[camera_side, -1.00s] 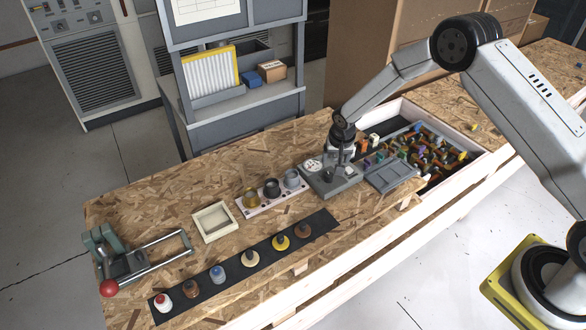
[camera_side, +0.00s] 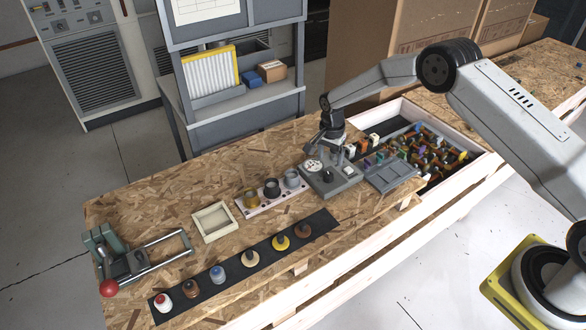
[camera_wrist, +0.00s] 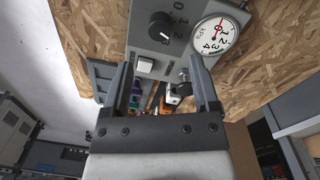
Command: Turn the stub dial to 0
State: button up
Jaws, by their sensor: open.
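The stub dial is a black round knob (camera_wrist: 162,27) with a pale mark, on a grey panel with digits around it. In the side view the dial (camera_side: 328,174) stands on the grey box (camera_side: 345,184). A white kPa gauge (camera_wrist: 214,37) with a red needle sits beside it; it also shows in the side view (camera_side: 313,165). My gripper (camera_wrist: 159,62) is open and empty, its two fingers apart. It is raised above the back of the box in the side view (camera_side: 331,142), clear of the dial.
A white square button (camera_wrist: 145,66) and a small dark fitting (camera_wrist: 182,82) lie near the fingers in the wrist view. A bin of coloured parts (camera_side: 475,155) is to the right. Cups on a pale rack (camera_side: 248,213) and a black strip of knobs (camera_side: 266,254) lie left.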

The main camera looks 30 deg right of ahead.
aim_at(329, 174)
jog(key=shift+s+d+f, duration=0.1)
jog(key=shift+f, duration=3.25)
grip_shut()
